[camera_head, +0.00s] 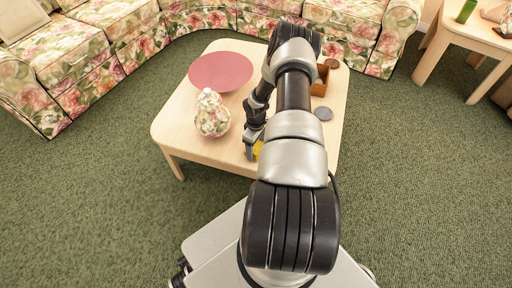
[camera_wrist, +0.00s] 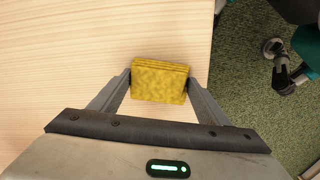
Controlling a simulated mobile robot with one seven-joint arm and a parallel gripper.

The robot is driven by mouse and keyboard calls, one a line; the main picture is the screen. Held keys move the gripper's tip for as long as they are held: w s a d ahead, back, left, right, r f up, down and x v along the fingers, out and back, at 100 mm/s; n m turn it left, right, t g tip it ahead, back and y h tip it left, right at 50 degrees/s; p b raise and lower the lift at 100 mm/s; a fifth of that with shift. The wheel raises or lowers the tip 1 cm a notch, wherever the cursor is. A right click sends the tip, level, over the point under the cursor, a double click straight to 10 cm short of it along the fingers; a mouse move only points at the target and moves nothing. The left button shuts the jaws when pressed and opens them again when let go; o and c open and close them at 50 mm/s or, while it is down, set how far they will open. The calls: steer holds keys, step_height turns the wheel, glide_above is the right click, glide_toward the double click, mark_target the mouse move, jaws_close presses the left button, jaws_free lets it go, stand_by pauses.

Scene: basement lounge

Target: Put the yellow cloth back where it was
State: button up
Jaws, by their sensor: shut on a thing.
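The yellow cloth (camera_wrist: 159,82) is a folded, mottled square between the two fingers of my gripper (camera_wrist: 158,88) in the wrist view. The fingers press on its left and right sides. In the head view my gripper (camera_head: 254,147) is low over the near edge of the light wooden table (camera_head: 192,151), and a bit of the yellow cloth (camera_head: 258,150) shows beside it. My arm hides part of the table. I cannot tell whether the cloth touches the tabletop.
On the table are a pink round mat (camera_head: 221,72), a floral lidded jar (camera_head: 212,115) left of my gripper, a brown open box (camera_head: 320,82) and a grey disc (camera_head: 323,113). A floral sofa (camera_head: 110,35) curves behind. A side table (camera_head: 470,40) stands at right.

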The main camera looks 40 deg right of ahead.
mark_target(256, 147)
steer(key=shift+f, duration=0.2)
steer(key=o, duration=0.9)
steer(key=shift+r, duration=0.1)
step_height(256, 147, up, 12)
steer(key=p, duration=0.3)
steer(key=shift+r, duration=0.15)
